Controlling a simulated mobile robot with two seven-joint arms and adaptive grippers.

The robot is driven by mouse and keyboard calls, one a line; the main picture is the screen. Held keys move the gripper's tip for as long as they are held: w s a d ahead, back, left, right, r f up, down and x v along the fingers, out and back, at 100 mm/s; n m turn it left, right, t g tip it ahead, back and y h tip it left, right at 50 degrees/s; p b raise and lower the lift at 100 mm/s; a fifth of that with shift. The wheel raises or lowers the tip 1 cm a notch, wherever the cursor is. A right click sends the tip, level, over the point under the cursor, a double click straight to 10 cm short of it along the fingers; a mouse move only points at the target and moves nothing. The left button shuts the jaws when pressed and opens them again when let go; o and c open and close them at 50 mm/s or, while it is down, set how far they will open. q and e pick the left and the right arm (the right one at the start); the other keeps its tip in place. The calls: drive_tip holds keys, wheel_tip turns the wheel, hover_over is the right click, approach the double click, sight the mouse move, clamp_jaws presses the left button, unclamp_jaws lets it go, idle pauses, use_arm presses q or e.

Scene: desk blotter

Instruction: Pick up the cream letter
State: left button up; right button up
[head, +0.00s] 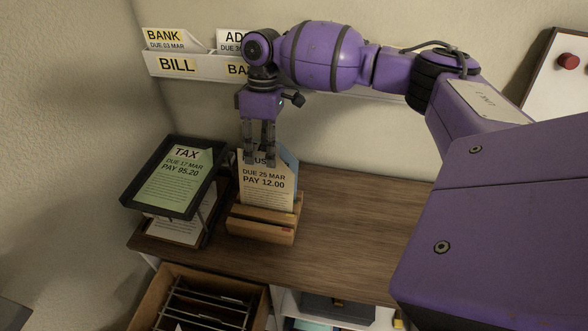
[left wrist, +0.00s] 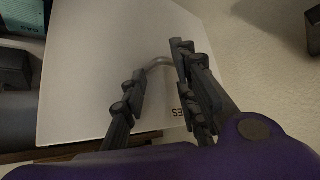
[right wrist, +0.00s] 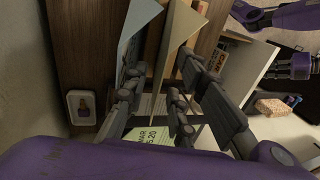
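The cream letter (head: 266,185), printed "DUE 25 MAR PAY 12.00", stands upright in a wooden letter holder (head: 262,225) on the desk. A blue letter (head: 289,163) stands behind it. My right gripper (head: 260,160) points down at the cream letter's top edge and hides part of its heading. In the right wrist view the cream letter (right wrist: 172,45) lies between the parted fingers, and the blue letter (right wrist: 135,35) is to its left. I see no clear grip on the paper. My left gripper (left wrist: 160,85) is open and empty, outside the head view.
A black stand with a green TAX sheet (head: 178,178) is close left of the holder. A white wall rack (head: 205,68) marked BILL hangs behind my right arm. A wooden file box (head: 170,295) is below in front. The desk (head: 345,225) right of the holder is clear.

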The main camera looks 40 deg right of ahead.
sight(264, 169)
drive_tip(key=x, duration=0.6)
drive_tip(key=shift+s, duration=0.2)
clamp_jaws()
